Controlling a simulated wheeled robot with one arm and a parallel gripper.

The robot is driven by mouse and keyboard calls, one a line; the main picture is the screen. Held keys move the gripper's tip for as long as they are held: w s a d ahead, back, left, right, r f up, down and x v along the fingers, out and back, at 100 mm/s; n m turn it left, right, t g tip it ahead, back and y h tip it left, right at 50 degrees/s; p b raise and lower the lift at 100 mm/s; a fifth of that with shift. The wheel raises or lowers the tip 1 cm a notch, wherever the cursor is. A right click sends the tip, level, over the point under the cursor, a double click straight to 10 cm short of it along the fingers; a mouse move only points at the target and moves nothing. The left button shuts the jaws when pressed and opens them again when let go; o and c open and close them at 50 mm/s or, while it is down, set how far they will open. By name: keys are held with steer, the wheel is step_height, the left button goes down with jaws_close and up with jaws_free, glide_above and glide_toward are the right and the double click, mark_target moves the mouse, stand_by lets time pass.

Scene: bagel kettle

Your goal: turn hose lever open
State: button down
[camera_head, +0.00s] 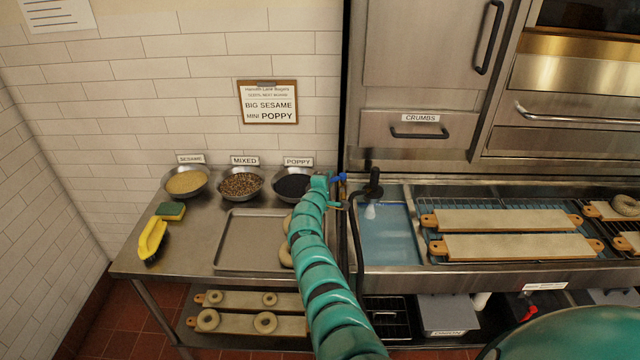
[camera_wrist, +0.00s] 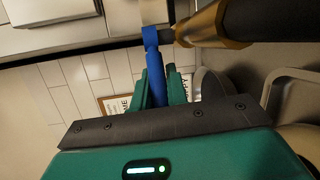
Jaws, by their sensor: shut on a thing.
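The blue hose lever (camera_head: 340,178) sits at the left end of the tap fitting, by the corner between the steel table and the water basin. In the wrist view the lever (camera_wrist: 154,62) runs down from a brass and black pipe in between my green fingers. My gripper (camera_head: 324,182) is shut on the lever; it also shows in the wrist view (camera_wrist: 162,80). The lower part of the lever is hidden between the fingers. A black hose nozzle (camera_head: 373,185) hangs over the basin with a pale patch under it; I cannot tell whether that is water.
Bowls of sesame (camera_head: 187,182), mixed (camera_head: 241,184) and poppy (camera_head: 292,186) stand left of my gripper. A metal tray (camera_head: 235,241) with bagels lies beside my arm. The basin (camera_head: 388,238) and bagel boards (camera_head: 500,219) are on the right.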

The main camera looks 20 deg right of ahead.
steer(key=shift+s+n+t+y+p, duration=0.4)
steer(key=shift+n+t+y+p, duration=0.35)
steer(key=shift+y, duration=0.25)
steer(key=c, duration=1.4)
jaws_free()
steer(key=shift+s+a, duration=0.1)
steer(key=shift+p+v, duration=1.25)
steer(key=shift+v, duration=7.3)
